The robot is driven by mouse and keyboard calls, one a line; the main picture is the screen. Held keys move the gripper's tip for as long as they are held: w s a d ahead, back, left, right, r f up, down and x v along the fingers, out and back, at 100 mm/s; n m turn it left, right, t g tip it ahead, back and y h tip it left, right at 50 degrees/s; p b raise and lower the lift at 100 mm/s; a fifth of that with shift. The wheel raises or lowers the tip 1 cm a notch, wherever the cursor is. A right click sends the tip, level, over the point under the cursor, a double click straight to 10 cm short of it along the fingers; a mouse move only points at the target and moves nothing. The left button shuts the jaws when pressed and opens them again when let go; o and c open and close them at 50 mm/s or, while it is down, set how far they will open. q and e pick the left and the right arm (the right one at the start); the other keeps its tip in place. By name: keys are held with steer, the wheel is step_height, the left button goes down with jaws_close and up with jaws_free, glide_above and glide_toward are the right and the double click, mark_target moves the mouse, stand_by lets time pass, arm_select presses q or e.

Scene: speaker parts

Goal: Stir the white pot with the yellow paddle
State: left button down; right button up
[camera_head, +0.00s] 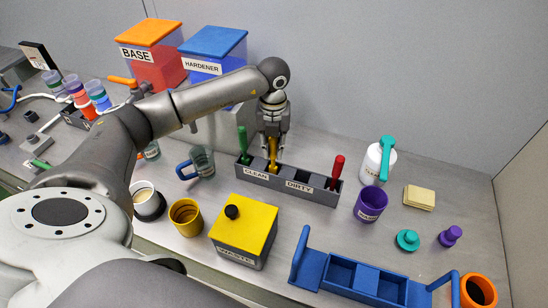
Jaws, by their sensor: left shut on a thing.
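The yellow paddle (272,155) stands upright in the grey rack (310,190), near the part labelled CLEAN. My left gripper (273,146) points down from above and is shut on the top of the yellow paddle. The paddle's lower end is hidden in the rack. A white pot (144,188) with brownish contents sits in a black holder at the left, well away from the gripper and partly beside my arm. My right gripper is not in view.
A green paddle (242,141) and a red paddle (337,168) stand in the same rack. A glass jug (203,162), a yellow cup (186,215) and a yellow-lidded WASTE box (246,232) lie between pot and rack. A blue carrier (365,280) is in front.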

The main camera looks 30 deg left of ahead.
arm_select(q)
steer(key=shift+r+p, duration=1.15)
steer(key=shift+r, duration=0.7)
steer(key=shift+r+p, duration=1.6)
steer(key=shift+r, duration=0.9)
steer(key=shift+r+p, duration=0.35)
steer(key=shift+r, duration=0.3)
